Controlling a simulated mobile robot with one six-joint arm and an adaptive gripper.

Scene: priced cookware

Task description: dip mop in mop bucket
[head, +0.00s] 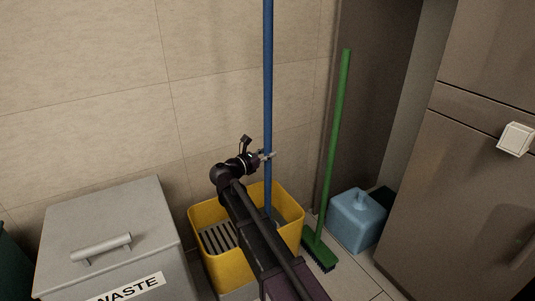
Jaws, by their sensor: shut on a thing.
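The mop shows as a long blue pole (268,80) standing upright, its top cut off by the upper edge of the view. Its lower end goes down into the yellow mop bucket (201,216), on the right side of a grey slotted wringer (217,237). The mop head is hidden inside the bucket or behind my arm. My gripper (267,156) is shut on the blue pole above the bucket rim. My arm crosses in front of the bucket and hides part of its front and inside.
A grey waste bin (60,225) with a handled lid stands left of the bucket. A green broom (336,140) leans at the right, beside a light blue container (357,222). A brown cabinet (460,180) is at far right. A tiled wall (100,90) stands close behind.

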